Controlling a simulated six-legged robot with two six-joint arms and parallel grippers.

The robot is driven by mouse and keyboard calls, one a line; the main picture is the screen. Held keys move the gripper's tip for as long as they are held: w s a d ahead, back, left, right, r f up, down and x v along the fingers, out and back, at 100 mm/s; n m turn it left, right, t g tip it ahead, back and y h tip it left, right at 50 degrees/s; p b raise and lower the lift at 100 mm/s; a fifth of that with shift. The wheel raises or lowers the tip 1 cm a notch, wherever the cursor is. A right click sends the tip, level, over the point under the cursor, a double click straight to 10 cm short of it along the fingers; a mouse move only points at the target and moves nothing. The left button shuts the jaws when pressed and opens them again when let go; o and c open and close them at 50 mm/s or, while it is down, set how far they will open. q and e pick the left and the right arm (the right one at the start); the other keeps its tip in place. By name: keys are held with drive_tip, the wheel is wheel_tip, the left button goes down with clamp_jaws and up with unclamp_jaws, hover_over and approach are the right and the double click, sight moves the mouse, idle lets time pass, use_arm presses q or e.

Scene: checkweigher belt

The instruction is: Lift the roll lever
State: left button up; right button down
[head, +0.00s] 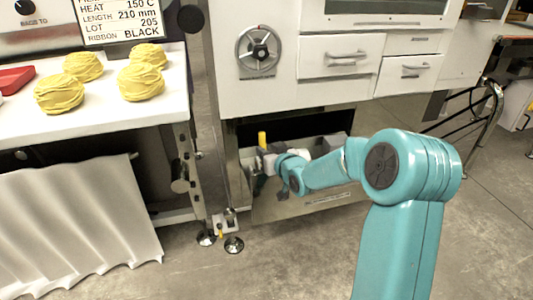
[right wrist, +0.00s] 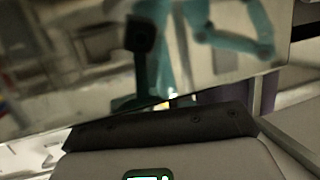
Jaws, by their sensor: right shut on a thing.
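The roll lever (head: 262,139) shows in the head view as a short yellow upright piece at the open low bay of the white machine. My right gripper (head: 264,168) is at the lever, just below its yellow part, and is shut on it; my wrist hides the contact. In the right wrist view a small yellow patch shows just past the dark edge of my gripper, and the fingertips are hidden. My left gripper is in neither view.
An open steel drawer (head: 310,205) lies under my right forearm. A steel post stands left of the gripper. A white table (head: 120,115) holds several yellow bundles (head: 140,82) and a red tray (head: 14,79). A shiny panel (right wrist: 70,85) reflects my arm. Floor at front is clear.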

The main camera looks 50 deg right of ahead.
drive_tip(key=c, duration=1.3)
unclamp_jaws()
drive_tip(key=shift+o, duration=0.2)
drive_tip(key=p+v, duration=0.3)
drive_tip(key=v, duration=1.3)
drive_tip(key=shift+p, duration=0.4)
drive_tip(key=shift+s+a+r, duration=0.1)
drive_tip(key=shift+s+r, duration=0.05)
